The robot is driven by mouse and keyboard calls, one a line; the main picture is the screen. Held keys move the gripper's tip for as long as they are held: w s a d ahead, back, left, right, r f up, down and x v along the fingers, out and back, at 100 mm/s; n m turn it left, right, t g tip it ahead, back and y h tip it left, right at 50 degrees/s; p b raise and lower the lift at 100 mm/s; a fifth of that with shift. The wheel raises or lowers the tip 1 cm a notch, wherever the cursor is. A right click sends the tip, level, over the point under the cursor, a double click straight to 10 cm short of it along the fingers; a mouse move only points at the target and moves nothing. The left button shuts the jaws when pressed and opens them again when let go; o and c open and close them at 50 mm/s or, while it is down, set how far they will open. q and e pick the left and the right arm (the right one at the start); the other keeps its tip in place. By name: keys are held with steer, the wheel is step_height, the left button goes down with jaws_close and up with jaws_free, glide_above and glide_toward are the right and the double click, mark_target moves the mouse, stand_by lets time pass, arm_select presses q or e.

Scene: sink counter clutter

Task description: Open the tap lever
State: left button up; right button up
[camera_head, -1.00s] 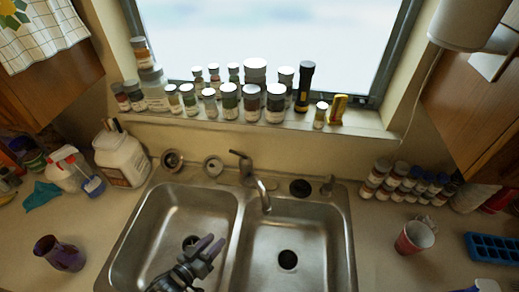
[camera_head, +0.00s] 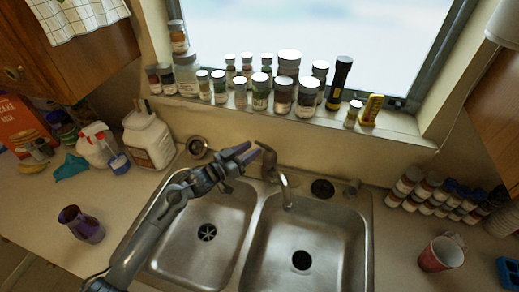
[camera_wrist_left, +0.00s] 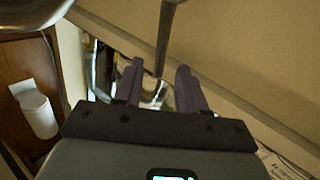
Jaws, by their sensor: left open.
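The tap (camera_head: 270,170) stands behind the divider of the double sink, with its spout curving forward. Its dark lever (camera_head: 264,148) points up and to the left. My left gripper (camera_head: 248,152) reaches across the left basin, its purple-grey fingertips just left of the lever. In the left wrist view my fingers (camera_wrist_left: 160,78) are apart, and a dark rod (camera_wrist_left: 166,40), which looks like the lever, runs down between them. I cannot tell whether it touches either finger. My right gripper is not in view.
Bottles and jars (camera_head: 283,95) line the windowsill behind the tap. A white jug (camera_head: 149,140) stands left of the sink. A red cup (camera_head: 441,254) and stacked spice jars (camera_head: 430,195) are on the right. Both sink basins look empty.

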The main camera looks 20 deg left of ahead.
mark_target(259, 144)
arm_select(q)
steer(key=b+x, duration=0.2)
steer(key=x, duration=0.1)
steer(key=shift+w+d+f, duration=0.1)
steer(key=shift+w+f, duration=0.05)
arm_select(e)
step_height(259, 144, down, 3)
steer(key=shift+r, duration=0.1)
arm_select(q)
steer(key=shift+w+d, duration=0.25)
steer(key=shift+w, duration=0.3)
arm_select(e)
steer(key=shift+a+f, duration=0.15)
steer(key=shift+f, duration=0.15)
arm_select(q)
steer(key=c, duration=0.7)
jaws_close()
steer(key=shift+r, duration=0.2)
